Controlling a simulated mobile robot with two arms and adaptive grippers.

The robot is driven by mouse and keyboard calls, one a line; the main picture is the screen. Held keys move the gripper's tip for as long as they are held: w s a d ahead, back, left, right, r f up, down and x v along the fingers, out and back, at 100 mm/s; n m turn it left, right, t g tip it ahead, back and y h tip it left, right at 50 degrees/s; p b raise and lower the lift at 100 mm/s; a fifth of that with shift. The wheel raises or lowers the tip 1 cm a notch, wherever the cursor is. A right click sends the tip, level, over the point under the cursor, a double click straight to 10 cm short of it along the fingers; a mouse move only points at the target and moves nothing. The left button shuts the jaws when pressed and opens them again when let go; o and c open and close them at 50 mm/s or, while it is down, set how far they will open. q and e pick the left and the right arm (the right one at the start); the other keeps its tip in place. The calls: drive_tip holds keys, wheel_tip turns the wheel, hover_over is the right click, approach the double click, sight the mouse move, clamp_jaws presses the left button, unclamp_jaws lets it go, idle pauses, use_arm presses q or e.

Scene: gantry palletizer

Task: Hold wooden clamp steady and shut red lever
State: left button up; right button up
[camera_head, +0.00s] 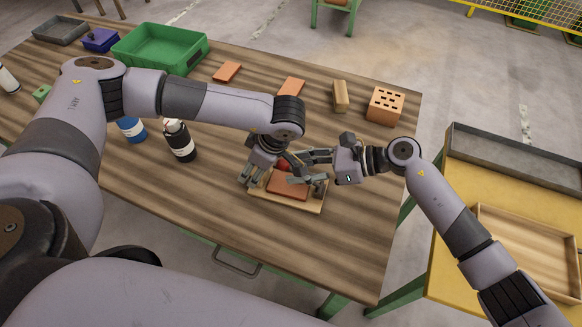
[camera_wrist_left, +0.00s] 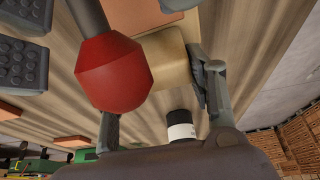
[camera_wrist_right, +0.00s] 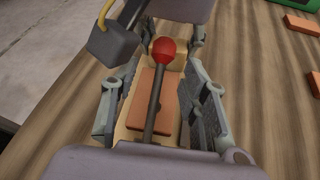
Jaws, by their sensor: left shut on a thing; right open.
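The wooden clamp (camera_head: 314,206) lies on the table, with a flat orange-brown plate (camera_wrist_right: 140,98) on its pale base. Its lever (camera_wrist_right: 154,108) is a dark grey rod ending in a red knob (camera_wrist_right: 163,52), large and close in the left wrist view (camera_wrist_left: 113,75). My left gripper (camera_head: 263,174) is shut on the pale wooden block (camera_wrist_left: 170,62) at the clamp's left end, beside the knob. My right gripper (camera_wrist_right: 156,105) is open, its fingers on either side of the lever with visible gaps. I cannot tell how far the lever is tilted.
Orange tiles (camera_head: 228,71), a wooden block (camera_head: 340,96) and a holed brick (camera_head: 386,105) lie behind the clamp. A dark bottle (camera_head: 180,141) stands left, partly near my left arm. A green crate (camera_head: 160,62) is far left. Trays (camera_head: 530,160) stand on a yellow table right.

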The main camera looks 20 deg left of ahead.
drive_tip(key=shift+x, duration=1.25)
drive_tip(key=shift+c, duration=0.3)
clamp_jaws()
